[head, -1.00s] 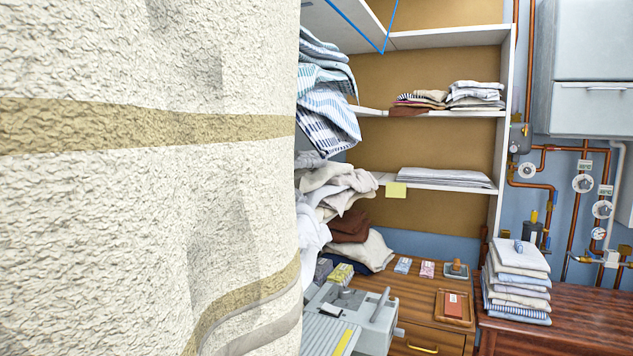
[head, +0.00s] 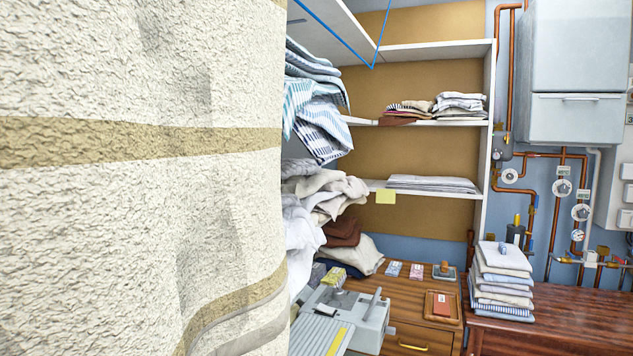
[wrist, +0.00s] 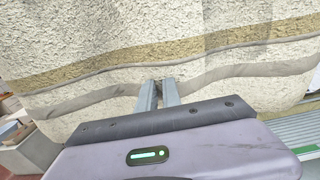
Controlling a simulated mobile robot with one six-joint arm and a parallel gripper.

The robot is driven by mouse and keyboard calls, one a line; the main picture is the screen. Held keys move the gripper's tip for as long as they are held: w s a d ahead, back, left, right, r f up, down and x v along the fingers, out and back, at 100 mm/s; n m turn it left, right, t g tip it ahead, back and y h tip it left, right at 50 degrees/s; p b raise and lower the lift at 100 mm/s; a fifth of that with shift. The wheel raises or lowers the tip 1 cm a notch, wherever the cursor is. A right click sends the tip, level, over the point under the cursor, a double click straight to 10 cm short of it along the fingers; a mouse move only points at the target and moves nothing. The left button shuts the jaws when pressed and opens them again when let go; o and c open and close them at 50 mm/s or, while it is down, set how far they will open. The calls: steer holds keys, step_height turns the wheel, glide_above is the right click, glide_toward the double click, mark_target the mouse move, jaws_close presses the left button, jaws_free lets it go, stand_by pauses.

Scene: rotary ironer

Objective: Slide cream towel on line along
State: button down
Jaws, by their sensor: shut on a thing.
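The cream towel (head: 130,215), with tan bands, hangs very close and fills the left side of the head view. It also fills the upper part of the wrist view (wrist: 75,85), where its lower bands and hem show. My gripper (wrist: 160,84) is at the towel's lower edge in the wrist view, its two fingers closed on the cloth near the hem. The gripper is hidden in the head view. A blue line (head: 335,35) shows at the top of the head view; where the towel meets a line is out of frame.
Shelves (head: 487,150) with folded and heaped laundry stand behind the towel. A grey machine (head: 345,315) is below, by a wooden cabinet (head: 430,343). A folded stack (head: 503,285) sits on a dark wooden top at right. Copper pipes run along the wall.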

steer(key=shift+s+a, duration=0.3)
steer(key=shift+s, duration=0.6)
steer(key=shift+s+a, duration=0.35)
steer(key=shift+s, duration=0.6)
steer(key=shift+s+a, duration=0.3)
steer(key=shift+s, duration=0.6)
steer(key=c, duration=1.5)
jaws_free()
steer(key=shift+o, duration=0.2)
steer(key=shift+d, duration=0.1)
